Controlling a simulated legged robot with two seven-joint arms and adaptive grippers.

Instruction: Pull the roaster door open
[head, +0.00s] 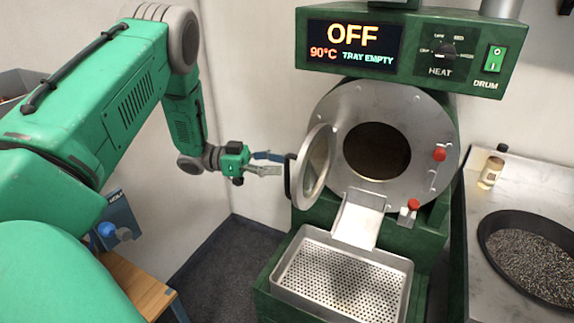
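The green roaster (452,107) stands at the right of centre in the head view. Its round door (317,163), with a glass pane in a metal rim, is swung open to the left on the drum's round steel front (420,115). The dark drum opening (377,152) shows. A dark handle (288,178) is on the door's left edge. My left gripper (276,164) is just left of the door, its fingers apart and pointing at the handle. I cannot tell whether they touch it. My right gripper is out of view.
The roaster's display (352,46) reads OFF, 90°C, TRAY EMPTY. A perforated cooling tray (285,283) sits below the chute (356,222). A dark pan (492,262) and a small jar (491,172) stand on the right counter. A wooden bench (137,287) is at lower left.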

